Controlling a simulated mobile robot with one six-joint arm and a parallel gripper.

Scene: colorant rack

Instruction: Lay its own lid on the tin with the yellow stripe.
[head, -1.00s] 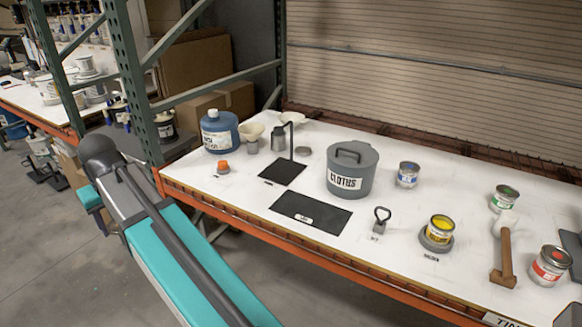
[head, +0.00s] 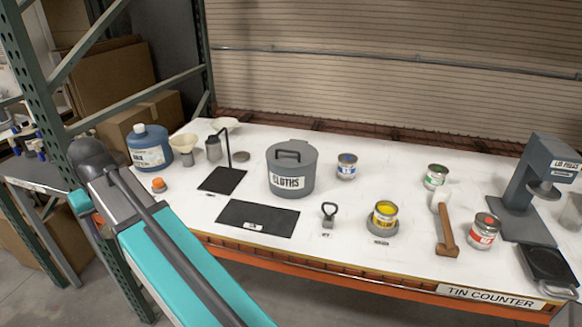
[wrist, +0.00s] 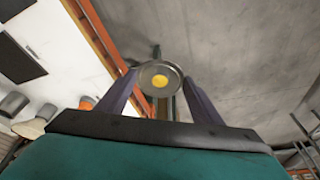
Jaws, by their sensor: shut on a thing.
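The tin with the yellow stripe (head: 385,214) stands upright and uncovered on a round grey stand on the counter, with yellow paint showing inside. My gripper (wrist: 161,76) is shut on a round grey lid with a yellow dot (wrist: 160,81), one finger on each side of its rim. In the wrist view the lid is over the concrete floor, beyond the orange counter edge and away from the tin. The tin does not show in the wrist view. The fingers and lid do not show in the head view.
The tin counter (head: 330,255) also holds a grey cloths bin (head: 292,175), a blue-striped tin (head: 347,166), a green tin (head: 436,176), a red tin (head: 484,231), a mallet (head: 446,235) and a lid press (head: 530,190). A green rack post (head: 50,120) stands at left.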

